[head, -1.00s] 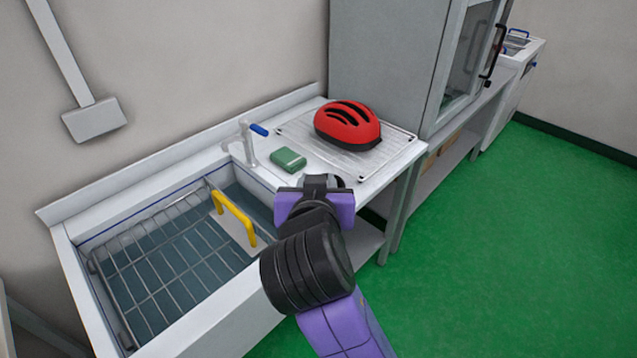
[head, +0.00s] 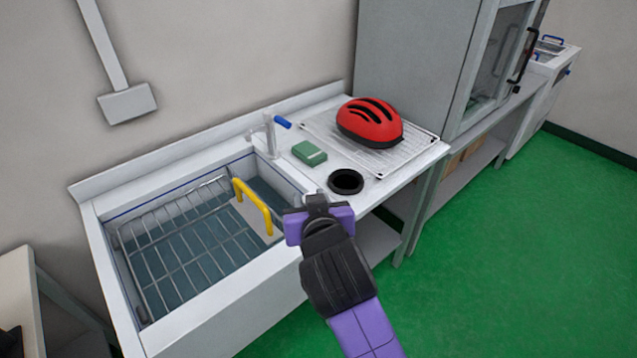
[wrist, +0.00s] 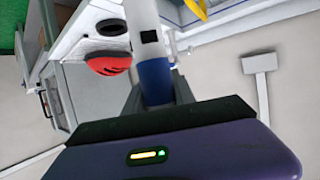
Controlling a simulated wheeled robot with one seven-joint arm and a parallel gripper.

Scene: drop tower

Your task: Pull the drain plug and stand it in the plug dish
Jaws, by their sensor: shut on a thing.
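My gripper (head: 317,203) is at the sink's right front corner in the head view. In the wrist view its jaws (wrist: 156,95) are shut on a white tube with a blue band, which I take to be the drain plug (wrist: 153,75). In the head view my gripper hides the plug, so its lower end cannot be seen. The plug dish, a round black open ring (head: 346,181), lies on the counter just behind and right of my gripper, with nothing seen in it. It also shows in the wrist view (wrist: 111,27).
The sink (head: 215,302) holds a wire rack (head: 185,255) and a yellow handle (head: 252,207). A tap (head: 270,137) with a blue lever stands behind. A green block (head: 309,153) and a red helmet (head: 369,122) on a wire rack occupy the counter. Green floor is clear at right.

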